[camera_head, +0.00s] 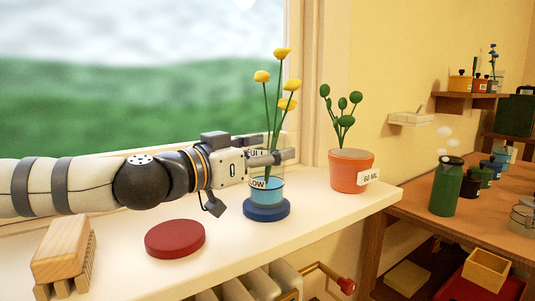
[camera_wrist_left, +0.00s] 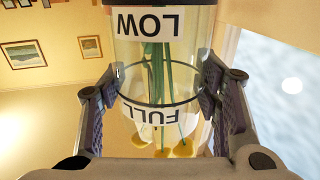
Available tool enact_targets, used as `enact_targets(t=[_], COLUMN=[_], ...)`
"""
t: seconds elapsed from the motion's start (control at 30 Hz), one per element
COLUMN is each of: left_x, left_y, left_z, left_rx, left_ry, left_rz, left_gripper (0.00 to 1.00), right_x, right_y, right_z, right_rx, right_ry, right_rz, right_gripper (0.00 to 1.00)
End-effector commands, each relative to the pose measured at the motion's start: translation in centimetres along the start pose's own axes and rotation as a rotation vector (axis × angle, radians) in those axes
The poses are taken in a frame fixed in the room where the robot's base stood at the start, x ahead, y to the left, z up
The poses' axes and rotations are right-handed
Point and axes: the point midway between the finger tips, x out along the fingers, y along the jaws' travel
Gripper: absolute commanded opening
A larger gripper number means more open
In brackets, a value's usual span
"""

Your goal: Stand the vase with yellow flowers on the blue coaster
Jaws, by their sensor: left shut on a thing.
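A clear glass vase (camera_head: 266,190) with yellow flowers (camera_head: 282,53) is upright over the blue coaster (camera_head: 267,209) on the white sill. Its base lines up with the coaster's middle; I cannot tell if a thin gap is left. Blue water shows low in the vase. My left gripper (camera_head: 274,148) comes in from the left and is shut on the vase's upper part. In the left wrist view the vase (camera_wrist_left: 158,75) sits between both fingers, with its LOW and FULL labels facing the camera. My right gripper is not in view.
A red coaster (camera_head: 175,239) and a wooden block on a rack (camera_head: 63,250) lie on the sill to the left. A potted plant labelled 60 ML (camera_head: 351,171) stands right of the vase. A green bottle (camera_head: 446,187) stands on the wooden desk at the right.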

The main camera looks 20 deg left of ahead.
Motion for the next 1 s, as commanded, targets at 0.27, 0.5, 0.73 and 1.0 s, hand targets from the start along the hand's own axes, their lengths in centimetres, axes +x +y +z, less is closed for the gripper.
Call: enact_targets(t=[0.27, 0.5, 0.73, 1.0], left_x=[0.0, 0.0, -3.1, -9.8], left_y=[0.0, 0.0, 0.0, 0.0], left_z=[0.3, 0.2, -0.5, -1.0], left_rx=[0.000, 0.000, 0.001, 0.001], left_ry=[-0.001, 0.000, 0.005, 0.012], left_rz=[0.000, 0.000, -0.001, -0.002], left_gripper=[0.77, 0.77, 0.77, 0.77], right_x=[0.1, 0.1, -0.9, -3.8], right_y=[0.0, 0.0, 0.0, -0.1], right_z=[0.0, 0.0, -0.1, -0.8], right_rx=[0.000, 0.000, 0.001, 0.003], right_ry=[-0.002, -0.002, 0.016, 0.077], right_rz=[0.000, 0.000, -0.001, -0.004], right_gripper=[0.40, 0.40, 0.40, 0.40])
